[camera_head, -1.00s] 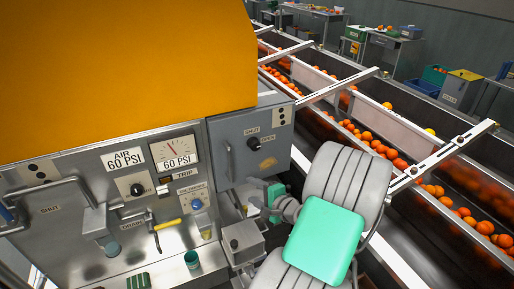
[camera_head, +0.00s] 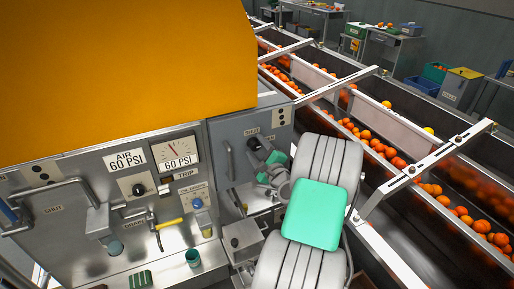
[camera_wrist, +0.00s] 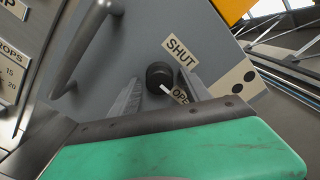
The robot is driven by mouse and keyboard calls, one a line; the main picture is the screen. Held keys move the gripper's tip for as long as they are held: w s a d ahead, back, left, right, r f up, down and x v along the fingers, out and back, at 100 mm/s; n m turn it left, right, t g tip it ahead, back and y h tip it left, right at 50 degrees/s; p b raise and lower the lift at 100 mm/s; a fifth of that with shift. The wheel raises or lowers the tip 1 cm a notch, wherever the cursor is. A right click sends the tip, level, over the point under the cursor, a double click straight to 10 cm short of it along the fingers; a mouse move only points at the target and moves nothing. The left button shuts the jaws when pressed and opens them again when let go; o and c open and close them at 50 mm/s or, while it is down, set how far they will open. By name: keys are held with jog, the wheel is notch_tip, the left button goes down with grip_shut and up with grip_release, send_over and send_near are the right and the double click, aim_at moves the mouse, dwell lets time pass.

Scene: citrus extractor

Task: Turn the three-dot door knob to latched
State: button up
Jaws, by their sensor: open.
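The door knob (camera_wrist: 160,76) is round and black with a white pointer. In the wrist view it sits on a grey door between the labels SHUT and OPEN, and its pointer is turned toward OPEN. A light plate with dark dots (camera_wrist: 243,84) is beside it. In the head view the knob (camera_head: 254,144) shows just beyond my gripper (camera_head: 268,160), partly hidden. My gripper (camera_wrist: 160,84) is open, with one finger on each side of the knob in the wrist view. I cannot tell whether the fingers touch it.
A bar handle (camera_wrist: 86,42) stands out from the door left of the knob. The steel panel (camera_head: 90,165) at left carries a gauge (camera_head: 178,155), levers and smaller knobs. Conveyors with oranges (camera_head: 390,155) run along the right, crossed by metal bars.

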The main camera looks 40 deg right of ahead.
grip_shut()
dwell(0.4)
jog(key=shift+f+n+b, duration=0.15)
jog(key=shift+n+b, duration=0.25)
jog(key=shift+b, duration=0.1)
jog(key=n+b, duration=0.3)
jog(key=b, duration=0.1)
jog(key=shift+f+n, duration=0.1)
jog(key=shift+n, duration=0.2)
jog(key=n+b, duration=0.5)
jog(key=b, duration=0.1)
jog(key=shift+b, duration=0.35)
jog(key=n+b, duration=0.5)
jog(key=b, duration=0.2)
jog(key=shift+n+b, duration=0.3)
jog(key=shift+b, duration=0.1)
jog(key=n+b, duration=0.1)
jog(key=b, duration=0.1)
jog(key=n+b, duration=0.2)
jog(key=shift+r, duration=0.3)
